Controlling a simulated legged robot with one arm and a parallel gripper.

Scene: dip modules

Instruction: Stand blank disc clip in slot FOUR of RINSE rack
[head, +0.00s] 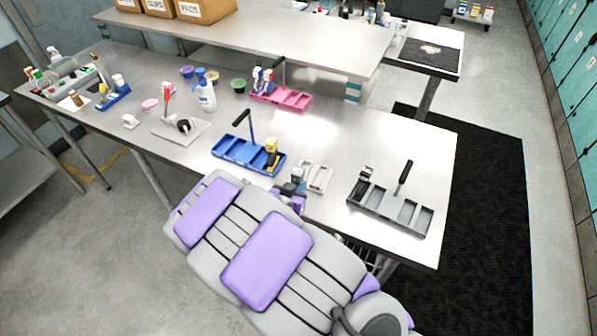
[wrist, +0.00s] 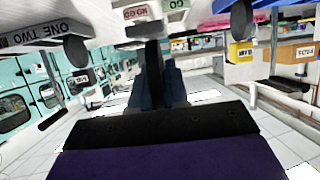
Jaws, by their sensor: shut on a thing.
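My gripper (head: 298,184) is at the near edge of the table, between the blue rack and the grey rack. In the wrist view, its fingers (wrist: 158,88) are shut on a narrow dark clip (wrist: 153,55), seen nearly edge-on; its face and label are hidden. The grey rack (head: 390,210) lies to the right of my gripper, with an upright black handle and a dark clip (head: 366,174) at its left end; its other compartments look empty. In the wrist view, the grey rack (wrist: 38,34) is upside down, with ONE TWO on its side. No RINSE label is readable.
The blue rack (head: 236,154) holds a yellow clip (head: 271,150) at its right end. A small pale tray (head: 318,178) sits just right of my gripper. The pink rack (head: 292,98) holds clips farther back. A white bottle (head: 207,97) stands mid-table. Bare table lies behind the grey rack.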

